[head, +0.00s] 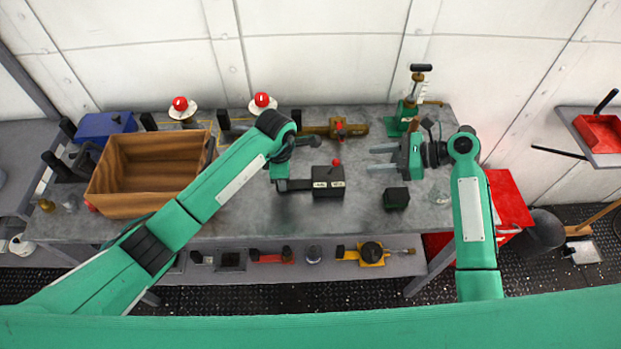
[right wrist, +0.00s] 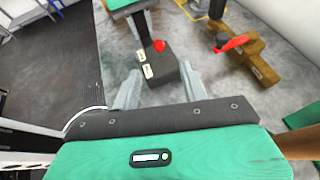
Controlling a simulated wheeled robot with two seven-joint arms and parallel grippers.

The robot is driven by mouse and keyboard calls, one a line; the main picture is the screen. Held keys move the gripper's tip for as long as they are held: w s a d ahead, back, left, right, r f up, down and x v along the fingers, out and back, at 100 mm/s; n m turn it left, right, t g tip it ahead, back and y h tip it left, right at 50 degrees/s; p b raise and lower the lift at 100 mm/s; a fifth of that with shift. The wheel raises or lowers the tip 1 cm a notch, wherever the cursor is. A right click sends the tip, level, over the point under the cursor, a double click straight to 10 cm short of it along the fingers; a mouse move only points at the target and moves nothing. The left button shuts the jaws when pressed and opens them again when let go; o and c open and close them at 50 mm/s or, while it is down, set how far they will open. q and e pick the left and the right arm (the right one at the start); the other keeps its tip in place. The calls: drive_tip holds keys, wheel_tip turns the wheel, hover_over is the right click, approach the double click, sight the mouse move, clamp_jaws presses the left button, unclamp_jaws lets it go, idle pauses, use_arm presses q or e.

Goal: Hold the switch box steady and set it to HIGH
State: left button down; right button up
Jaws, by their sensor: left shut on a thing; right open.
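The switch box (head: 328,190) is a small dark block on the grey bench, with two pale labels on its front too small to read. A red-knobbed lever (head: 336,163) stands on top, nearer the right label. My left gripper (head: 283,184) is shut on the box's dark bar-like handle, at its left side. My right gripper (head: 371,159) is open and empty to the right of the box, its fingers pointing left. In the right wrist view the box (right wrist: 164,77) and red knob (right wrist: 159,46) lie beyond and between the open fingers, not touched by them.
A wooden crate (head: 141,208) stands at the left. A brass valve with a red handle (head: 340,129) is behind the box. A black cube (head: 396,198) sits below my right gripper, and a green press (head: 406,113) behind it. Bench around the box's front is clear.

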drive_tip(key=shift+s+d+r, duration=0.1)
drive_tip(key=shift+r, duration=1.25)
drive_tip(key=shift+d+r, duration=0.1)
drive_tip(key=shift+r, duration=1.2)
use_arm(q)
drive_tip(key=c, duration=1)
unclamp_jaws()
drive_tip(key=shift+c, duration=0.2)
drive_tip(key=shift+r, duration=0.1)
